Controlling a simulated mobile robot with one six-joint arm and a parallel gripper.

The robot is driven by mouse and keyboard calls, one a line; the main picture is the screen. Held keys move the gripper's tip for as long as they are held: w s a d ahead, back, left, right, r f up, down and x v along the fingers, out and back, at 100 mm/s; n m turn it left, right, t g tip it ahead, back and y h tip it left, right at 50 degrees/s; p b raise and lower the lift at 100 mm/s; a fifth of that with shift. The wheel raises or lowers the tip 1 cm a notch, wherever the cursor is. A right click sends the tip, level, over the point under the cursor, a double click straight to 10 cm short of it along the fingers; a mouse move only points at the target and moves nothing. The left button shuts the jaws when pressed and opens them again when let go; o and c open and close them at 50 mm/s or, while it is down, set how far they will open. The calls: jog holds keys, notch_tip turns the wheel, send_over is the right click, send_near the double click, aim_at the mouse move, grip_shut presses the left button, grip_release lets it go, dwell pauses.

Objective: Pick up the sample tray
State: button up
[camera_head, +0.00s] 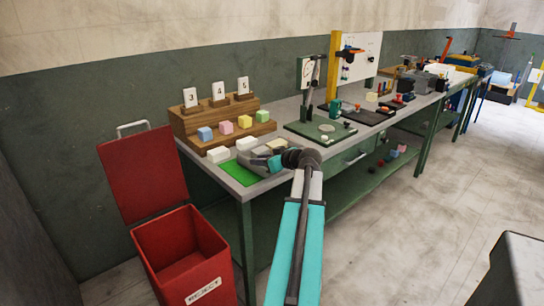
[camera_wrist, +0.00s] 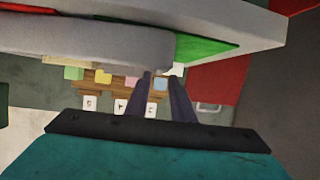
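A grey object that looks like the sample tray (camera_head: 255,157) lies near the front left end of the bench, beside a green mat (camera_head: 238,173). My gripper (camera_head: 274,164) reaches it from the right and hides part of it. In the wrist view, which is upside down, a large grey rounded shape (camera_wrist: 85,42), likely the tray, fills the upper left very close by. My gripper's two dark fingers (camera_wrist: 160,75) are apart there, their tips near its edge. A blue block shows in the gap. I cannot tell whether the fingers touch the tray.
A wooden rack (camera_head: 188,122) with numbered cards and coloured blocks stands behind the tray. White blocks (camera_head: 218,154) lie in front of it. A red reject bin (camera_head: 215,246) with raised lid stands left of the bench. A press (camera_head: 310,130) stands to the right.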

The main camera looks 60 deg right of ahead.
jog(key=shift+w+f, duration=0.1)
jog(key=shift+w, duration=0.05)
jog(key=shift+p+x, duration=0.65)
jog(key=shift+x, duration=1.85)
grip_shut()
